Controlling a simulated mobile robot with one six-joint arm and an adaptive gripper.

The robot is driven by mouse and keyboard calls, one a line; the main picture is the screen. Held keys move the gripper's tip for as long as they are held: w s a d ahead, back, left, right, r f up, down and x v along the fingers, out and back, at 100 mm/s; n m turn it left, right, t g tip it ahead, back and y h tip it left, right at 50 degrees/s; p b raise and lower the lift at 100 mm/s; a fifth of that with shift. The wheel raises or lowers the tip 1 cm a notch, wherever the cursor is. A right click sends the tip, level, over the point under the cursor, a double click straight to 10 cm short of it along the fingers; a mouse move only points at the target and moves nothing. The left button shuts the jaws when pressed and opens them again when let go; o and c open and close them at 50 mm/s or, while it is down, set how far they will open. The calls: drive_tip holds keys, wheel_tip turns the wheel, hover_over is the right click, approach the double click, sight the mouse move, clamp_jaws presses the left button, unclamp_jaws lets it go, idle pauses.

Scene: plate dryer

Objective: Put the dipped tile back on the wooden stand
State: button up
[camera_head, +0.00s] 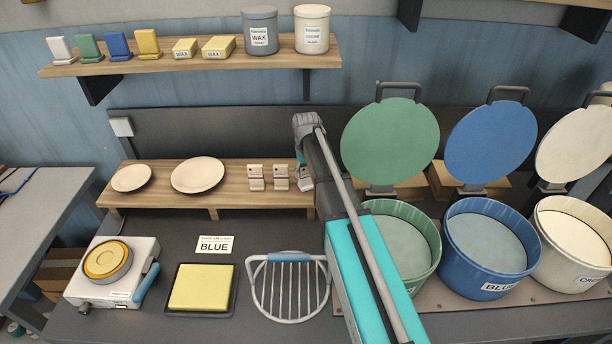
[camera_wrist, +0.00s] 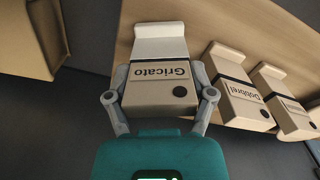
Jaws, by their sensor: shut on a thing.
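In the wrist view my gripper (camera_wrist: 160,74) is shut on a beige tile marked "Gricato" (camera_wrist: 150,92), with one finger on each side. The tile has a dark round spot near one corner and a pale foot. It is at the wooden stand (camera_wrist: 205,30); I cannot tell whether it touches the board. Two similar tiles stand beside it, one marked "Gobrel" (camera_wrist: 237,92) and another (camera_wrist: 283,105). In the head view the stand (camera_head: 232,201) bears these two tiles (camera_head: 256,178) (camera_head: 281,178). The held tile (camera_head: 306,181) is at its right end, partly hidden by my arm.
Two plates (camera_head: 198,175) lie on the stand's left part. Green (camera_head: 408,270), blue (camera_head: 485,279) and cream tubs stand at right, with raised lids behind. A wire rack (camera_head: 290,300), yellow pad (camera_head: 201,288) and "BLUE" card (camera_head: 214,245) lie in front.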

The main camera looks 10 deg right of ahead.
drive_tip(key=shift+f, duration=0.1)
idle(0.3)
drive_tip(key=o, duration=1.2)
wheel_tip(320, 180, up, 12)
drive_tip(key=p, duration=1.2)
idle(0.3)
drive_tip(key=s+m, duration=0.1)
drive_tip(key=s, duration=1)
drive_tip(key=s+m, duration=0.1)
drive_tip(key=s, duration=1.1)
drive_tip(key=shift+s, duration=0.25)
